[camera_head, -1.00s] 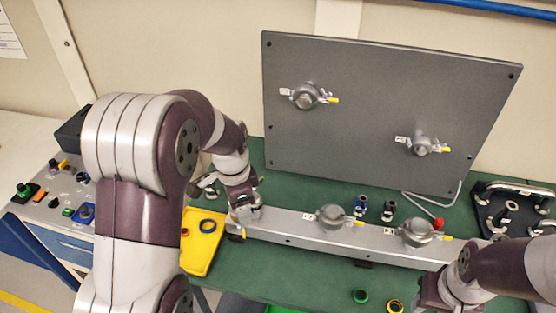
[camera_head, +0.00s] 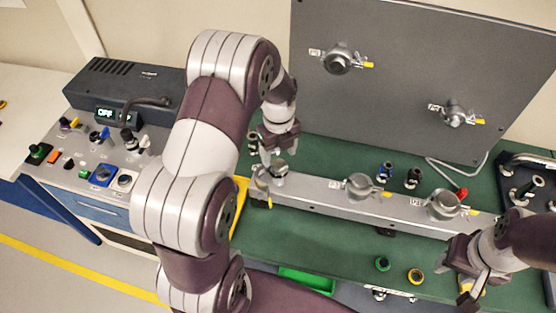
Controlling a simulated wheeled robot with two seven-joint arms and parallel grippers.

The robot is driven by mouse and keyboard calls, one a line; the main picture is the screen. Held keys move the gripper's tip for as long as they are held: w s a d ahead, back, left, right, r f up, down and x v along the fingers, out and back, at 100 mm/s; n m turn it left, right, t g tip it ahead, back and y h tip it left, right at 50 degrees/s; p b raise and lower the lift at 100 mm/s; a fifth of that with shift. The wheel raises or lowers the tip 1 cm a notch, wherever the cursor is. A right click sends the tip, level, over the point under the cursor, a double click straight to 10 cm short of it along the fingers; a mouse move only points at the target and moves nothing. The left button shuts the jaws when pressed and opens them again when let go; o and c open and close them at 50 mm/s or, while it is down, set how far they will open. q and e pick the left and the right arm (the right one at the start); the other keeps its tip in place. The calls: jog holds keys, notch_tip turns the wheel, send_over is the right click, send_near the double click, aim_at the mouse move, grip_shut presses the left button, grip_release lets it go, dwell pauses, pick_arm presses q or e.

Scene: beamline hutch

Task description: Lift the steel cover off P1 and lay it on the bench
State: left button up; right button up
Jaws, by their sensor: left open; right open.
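A silver beam (camera_head: 315,193) lies on the green bench (camera_head: 290,237). It carries round steel covers with yellow-tipped clamps: one in the middle (camera_head: 358,186) and one to its right (camera_head: 444,204). A silver fitting (camera_head: 270,178) at the beam's left end is partly hidden by my gripper. Labels are too small to read, so I cannot tell which is P1. My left gripper (camera_head: 267,160) is open, pointing down right at that left-end fitting; contact is unclear. My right gripper (camera_head: 472,288) is open and empty near the bench's front, below the right cover.
A grey upright panel (camera_head: 400,80) behind the beam carries two more clamped fittings. Blue (camera_head: 386,170) and black (camera_head: 413,178) fittings stand behind the beam. Green (camera_head: 382,264) and yellow (camera_head: 415,276) rings lie in front. A control box (camera_head: 120,90) reads OFF at left.

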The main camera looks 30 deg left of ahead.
aim_at(279, 163)
pick_arm(q)
jog(key=shift+s+d+f+p, duration=0.15)
jog(key=shift+s+f, duration=0.05)
jog(key=shift+f, duration=0.35)
jog(key=shift+s+d+f+p, duration=0.1)
jog(key=shift+s+f+p, duration=0.05)
jog(key=shift+f, duration=0.65)
jog(key=shift+w+a+f, duration=0.15)
jog(key=shift+w, duration=0.05)
jog(key=c, duration=0.9)
jog(key=shift+o, duration=0.2)
jog(key=shift+s, duration=0.1)
